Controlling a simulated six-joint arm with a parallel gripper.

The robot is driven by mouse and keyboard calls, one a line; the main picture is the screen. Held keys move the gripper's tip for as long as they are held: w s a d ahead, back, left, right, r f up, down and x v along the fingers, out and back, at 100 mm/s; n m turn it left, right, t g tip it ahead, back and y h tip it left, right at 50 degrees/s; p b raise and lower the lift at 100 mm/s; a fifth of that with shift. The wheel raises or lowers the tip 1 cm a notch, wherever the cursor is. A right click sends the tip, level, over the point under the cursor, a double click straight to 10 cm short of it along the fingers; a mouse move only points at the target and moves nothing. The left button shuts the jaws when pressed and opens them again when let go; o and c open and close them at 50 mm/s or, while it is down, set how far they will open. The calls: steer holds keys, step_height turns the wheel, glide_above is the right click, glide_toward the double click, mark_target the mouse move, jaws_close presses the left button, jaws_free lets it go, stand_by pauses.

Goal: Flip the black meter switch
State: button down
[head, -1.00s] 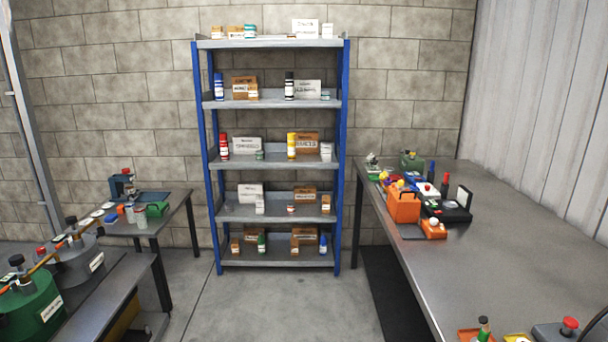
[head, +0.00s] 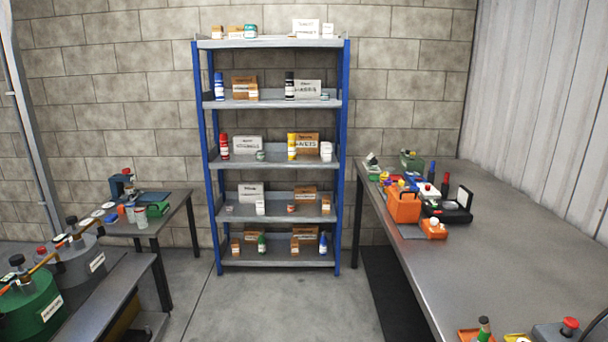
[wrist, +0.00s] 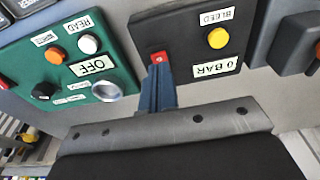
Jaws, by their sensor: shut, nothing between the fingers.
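In the wrist view a green panel (wrist: 107,58) shows an OFF display (wrist: 93,65), a READ label and a round black switch or knob (wrist: 42,91) at its left. The black knob appears to be the meter switch; its setting is too small to tell. My gripper (wrist: 159,78) is shut and empty, its narrow blue fingers pointing up the picture over the left part of a black panel (wrist: 180,30). It is to the right of the green panel and the black knob. The head view does not show my gripper.
The black panel has a yellow button (wrist: 218,38) under a BLEED label and a 0 BAR display (wrist: 217,70). A grey unit (wrist: 283,50) stands at its right. The green panel also has orange (wrist: 56,54) and white (wrist: 88,44) buttons and a silver round part (wrist: 107,90).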

steer(key=shift+f, duration=0.8)
steer(key=shift+r, duration=3.55)
steer(key=shift+f, duration=0.1)
step_height(320, 180, down, 7)
steer(key=shift+r, duration=0.1)
steer(key=w+a+r+n+g, duration=0.1)
steer(key=r+n, duration=0.6)
steer(key=n, duration=0.1)
steer(key=w+a+r+n+g, duration=0.1)
steer(key=w+a+r+n, duration=0.1)
steer(key=r+n, duration=0.6)
steer(key=shift+w+r+h, duration=0.15)
steer(key=shift+w+h, duration=0.15)
